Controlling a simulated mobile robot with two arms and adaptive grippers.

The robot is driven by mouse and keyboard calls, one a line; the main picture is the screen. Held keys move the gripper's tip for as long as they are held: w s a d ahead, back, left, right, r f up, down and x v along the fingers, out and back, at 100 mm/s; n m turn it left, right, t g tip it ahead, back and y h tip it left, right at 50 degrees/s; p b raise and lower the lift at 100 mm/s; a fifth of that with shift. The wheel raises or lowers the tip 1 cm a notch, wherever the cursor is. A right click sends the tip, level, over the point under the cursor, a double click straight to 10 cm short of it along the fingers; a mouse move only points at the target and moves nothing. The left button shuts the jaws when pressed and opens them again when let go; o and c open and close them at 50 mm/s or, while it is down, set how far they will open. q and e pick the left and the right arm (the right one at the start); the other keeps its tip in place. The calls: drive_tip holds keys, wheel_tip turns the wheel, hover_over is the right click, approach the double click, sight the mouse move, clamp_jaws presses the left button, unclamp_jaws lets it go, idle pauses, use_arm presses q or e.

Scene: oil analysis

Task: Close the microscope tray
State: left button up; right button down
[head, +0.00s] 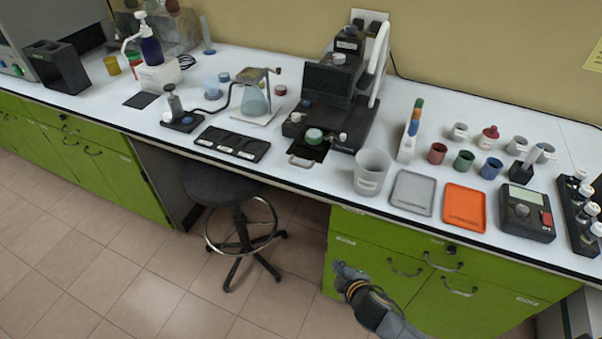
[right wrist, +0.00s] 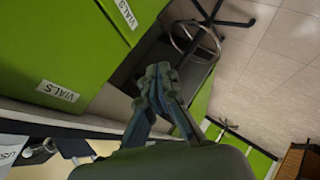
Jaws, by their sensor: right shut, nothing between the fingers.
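The microscope (head: 331,84) is a black machine near the back of the bench. Its dark flat tray (head: 308,152) sticks out at the front, with a metal handle (head: 300,162) at the bench's front edge. My right gripper (head: 342,268) is below the bench top, in front of the green drawers, apart from the tray. It is shut and empty; its closed fingers also show in the right wrist view (right wrist: 155,77). My left gripper is out of view.
A clear beaker (head: 371,172) stands right of the tray, beside a grey tray (head: 412,192) and an orange tray (head: 465,206). A black slide holder (head: 231,144) lies to the left. A stool (head: 240,190) stands under the bench. The floor in front is clear.

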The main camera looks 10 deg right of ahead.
drive_tip(key=w+a+r+n+t+y, duration=0.1)
drive_tip(key=a+r+n+t, duration=0.25)
drive_tip(key=r, duration=0.95)
drive_tip(key=w+a+r+n+t+y, duration=0.15)
drive_tip(key=a+r, duration=0.25)
drive_tip(key=r, duration=0.9)
drive_tip(key=p, duration=0.3)
approach(304, 155)
drive_tip(key=shift+w+a+f, duration=0.65)
drive_tip(key=shift+w+a, duration=0.7)
drive_tip(key=shift+a, duration=0.8)
drive_tip(key=w+d, duration=0.2)
drive_tip(key=w+b, duration=0.1)
drive_tip(key=w, duration=0.1)
drive_tip(key=shift+w+d, duration=0.1)
drive_tip(key=shift+d, duration=0.3)
